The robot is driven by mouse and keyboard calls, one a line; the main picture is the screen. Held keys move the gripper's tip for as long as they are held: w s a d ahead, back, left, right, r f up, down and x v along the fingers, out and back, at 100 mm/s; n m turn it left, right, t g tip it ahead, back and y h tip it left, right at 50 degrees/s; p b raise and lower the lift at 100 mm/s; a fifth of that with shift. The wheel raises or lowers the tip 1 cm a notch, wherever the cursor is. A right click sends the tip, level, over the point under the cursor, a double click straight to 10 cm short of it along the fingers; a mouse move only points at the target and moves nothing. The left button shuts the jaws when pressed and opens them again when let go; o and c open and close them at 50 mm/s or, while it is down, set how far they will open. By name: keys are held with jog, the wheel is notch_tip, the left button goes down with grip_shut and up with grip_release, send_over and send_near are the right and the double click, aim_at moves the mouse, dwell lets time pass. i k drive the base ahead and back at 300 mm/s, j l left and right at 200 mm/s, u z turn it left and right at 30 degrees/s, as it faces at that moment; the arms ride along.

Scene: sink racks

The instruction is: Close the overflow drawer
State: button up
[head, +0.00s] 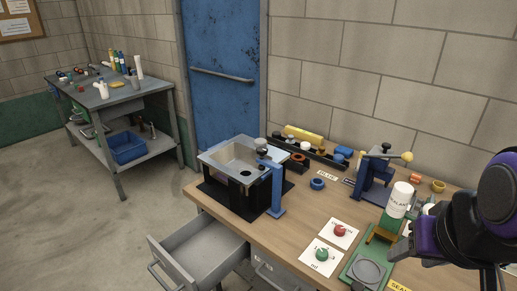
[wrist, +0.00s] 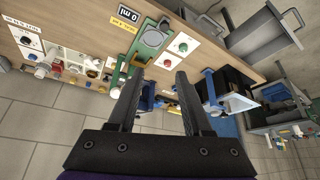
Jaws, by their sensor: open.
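A grey drawer (head: 207,247) stands pulled open from the left part of the wooden workbench's front, below the sink unit. It looks empty, and its bar handle (head: 170,277) faces the lower left. No label on it can be read. In the wrist view the open drawer (wrist: 262,36) is at the upper right, with its handle (wrist: 293,18) beyond. My gripper (wrist: 153,71) is open with nothing between its fingers, well apart from the drawer. In the head view my arm is at the right edge, over the bench's right side, and the fingers cannot be made out clearly.
A second drawer (head: 268,270) beside the open one looks shut. The sink unit (head: 238,160) with a blue post (head: 277,190) stands above the open drawer. Floor at left is clear.

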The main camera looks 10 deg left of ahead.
aim_at(197, 256)
jog(key=u, duration=1.35)
jog(key=i+j+u, duration=0.1)
jog(key=u, duration=0.2)
jog(key=j, duration=0.1)
